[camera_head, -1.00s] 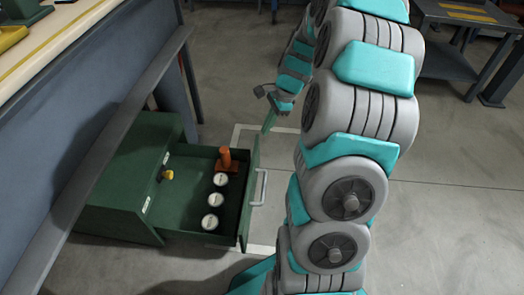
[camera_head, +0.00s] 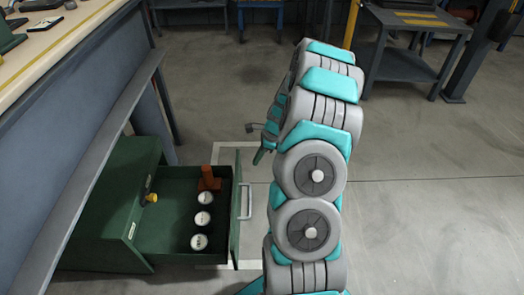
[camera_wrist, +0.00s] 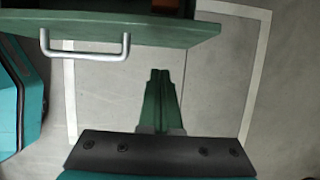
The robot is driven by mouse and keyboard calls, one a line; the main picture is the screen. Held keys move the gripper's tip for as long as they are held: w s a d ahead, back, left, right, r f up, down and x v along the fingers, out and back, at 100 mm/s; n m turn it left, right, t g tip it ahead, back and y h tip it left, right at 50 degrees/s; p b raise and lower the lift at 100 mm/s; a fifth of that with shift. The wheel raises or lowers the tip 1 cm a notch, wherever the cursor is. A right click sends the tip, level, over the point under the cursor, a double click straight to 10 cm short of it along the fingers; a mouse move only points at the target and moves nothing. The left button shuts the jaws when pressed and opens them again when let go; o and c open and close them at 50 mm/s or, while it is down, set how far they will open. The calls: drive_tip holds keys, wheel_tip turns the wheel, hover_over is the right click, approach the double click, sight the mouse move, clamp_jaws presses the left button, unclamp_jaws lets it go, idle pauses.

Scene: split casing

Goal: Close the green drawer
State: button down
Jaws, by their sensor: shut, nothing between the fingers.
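The green drawer (camera_head: 170,240) is pulled out of its green cabinet (camera_head: 105,200) under the workbench. Inside it lie several round white-topped items (camera_head: 203,218) and an orange-brown piece (camera_head: 209,179). Its front panel with a silver handle (camera_head: 246,202) faces right. In the wrist view the front panel (camera_wrist: 180,32) and handle (camera_wrist: 88,52) cross the top. My gripper (camera_wrist: 160,75) is shut and empty, its green fingers pointing toward the panel with a visible gap. In the head view my gripper (camera_head: 259,157) is just right of the drawer's far front corner, partly hidden by my arm.
The workbench (camera_head: 75,110) stands at left above the cabinet, with a lower rail along its side. A white line (camera_wrist: 252,75) marks the floor around the drawer. A dark metal table (camera_head: 405,60) stands at the far right. Open floor lies to the right.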

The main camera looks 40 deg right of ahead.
drive_tip(key=w+a, duration=0.1)
drive_tip(key=a, duration=0.1)
drive_tip(key=w+a+f, duration=0.1)
drive_tip(key=shift+w+a, duration=0.2)
drive_tip(key=shift+a, duration=0.15)
drive_tip(key=w+a+p, duration=0.6)
drive_tip(key=w+a, duration=0.2)
drive_tip(key=a, duration=0.4)
drive_tip(key=w+a+p, duration=0.6)
drive_tip(key=w+a, duration=0.2)
drive_tip(key=a, duration=0.4)
drive_tip(key=shift+w, duration=0.25)
drive_tip(key=shift+a, duration=0.1)
